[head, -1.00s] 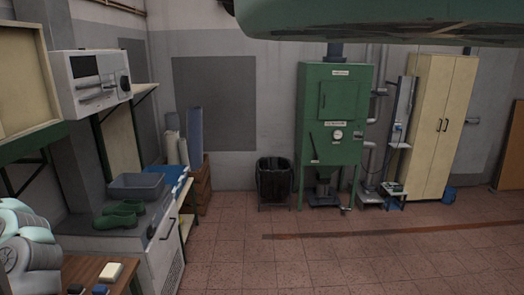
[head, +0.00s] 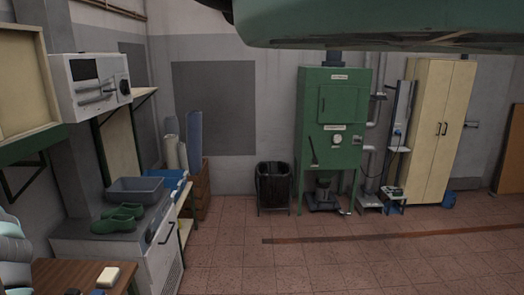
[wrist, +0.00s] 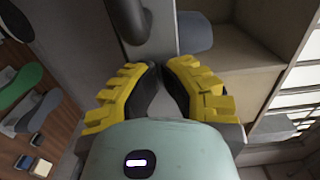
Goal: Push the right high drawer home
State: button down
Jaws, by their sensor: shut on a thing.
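My gripper (wrist: 162,66) shows in the wrist view, its yellow fingers with dark pads drawn close together. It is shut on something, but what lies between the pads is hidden. A light grey panel edge (wrist: 164,28) lies just beyond the fingertips; I cannot tell whether they touch it. A dark rounded bar (wrist: 128,20), perhaps a handle, is near the top. I cannot identify the right high drawer for sure in either view.
An open brown compartment (wrist: 235,48) is right of the fingers. A wooden bench (head: 75,275) with a pale block (head: 108,277) is at lower left. The tiled floor (head: 300,255) at right is clear.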

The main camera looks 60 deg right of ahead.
jog(key=shift+x, duration=0.85)
jog(key=shift+a, duration=0.1)
jog(key=shift+b+x, duration=1.05)
jog(key=shift+x, duration=1.2)
jog(key=b+x, duration=0.3)
jog(key=shift+w+a+f, duration=0.1)
jog(key=shift+w+f, duration=0.05)
jog(key=shift+w, duration=0.05)
jog(key=shift+w+a, duration=0.3)
jog(key=shift+w, duration=0.1)
jog(key=shift+b, duration=0.3)
